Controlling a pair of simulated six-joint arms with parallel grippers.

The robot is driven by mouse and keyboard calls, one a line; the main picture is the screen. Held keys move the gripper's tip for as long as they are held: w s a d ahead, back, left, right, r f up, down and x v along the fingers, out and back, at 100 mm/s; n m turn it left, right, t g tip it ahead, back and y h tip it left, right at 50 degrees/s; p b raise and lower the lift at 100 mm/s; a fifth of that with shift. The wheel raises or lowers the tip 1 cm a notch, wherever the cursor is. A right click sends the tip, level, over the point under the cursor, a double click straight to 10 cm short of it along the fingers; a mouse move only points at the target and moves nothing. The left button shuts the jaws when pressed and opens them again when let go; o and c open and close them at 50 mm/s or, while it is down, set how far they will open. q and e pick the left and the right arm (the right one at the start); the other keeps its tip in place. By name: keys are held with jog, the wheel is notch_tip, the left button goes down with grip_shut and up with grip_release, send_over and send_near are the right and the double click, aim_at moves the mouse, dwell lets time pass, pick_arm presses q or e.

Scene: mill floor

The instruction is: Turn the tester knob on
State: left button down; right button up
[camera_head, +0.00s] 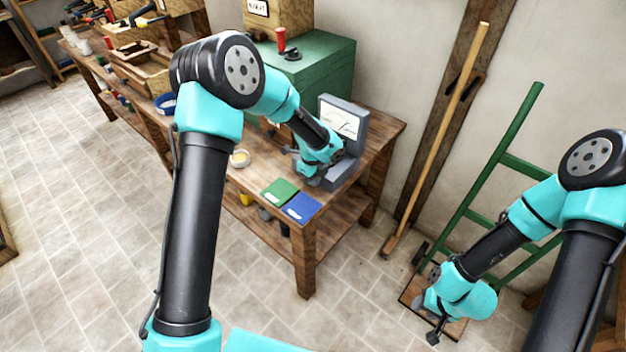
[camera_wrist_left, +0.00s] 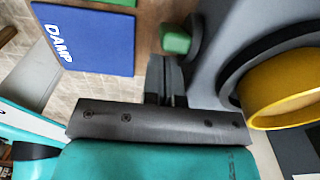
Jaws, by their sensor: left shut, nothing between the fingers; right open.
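The grey tester (camera_head: 340,118) with its white dial face stands on the wooden bench, partly hidden behind my left arm. In the left wrist view, a small green block on a dark round piece, which looks like the knob (camera_wrist_left: 176,39), sits at the edge of the grey tester body (camera_wrist_left: 222,30). My left gripper (camera_wrist_left: 166,72) is shut and empty, with its fingertips just below the green block. I cannot tell whether they touch. The knob is hidden in the head view. My right gripper (camera_head: 434,336) is open, low at the right, far from the tester.
A blue DAMP card (camera_wrist_left: 88,38) and a green card (camera_head: 279,191) lie at the bench's front. A yellow cup (camera_wrist_left: 284,92) in a dark ring is close to the left gripper. A green chest (camera_head: 320,65) stands behind.

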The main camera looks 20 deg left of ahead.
pick_arm(q)
jog(key=shift+s+d+r, duration=0.15)
jog(key=shift+d+r, duration=0.05)
jog(key=shift+d, duration=0.3)
jog(key=d+r, duration=0.1)
jog(key=s+d, duration=0.1)
jog(key=d, duration=0.1)
jog(key=shift+s+r, duration=0.2)
jog(key=shift+r, duration=0.2)
jog(key=s+d+r, duration=0.2)
jog(key=d+r, duration=0.2)
jog(key=r, duration=0.3)
jog(key=shift+d+r, duration=0.2)
jog(key=shift+r, duration=0.1)
jog(key=shift+s, duration=0.1)
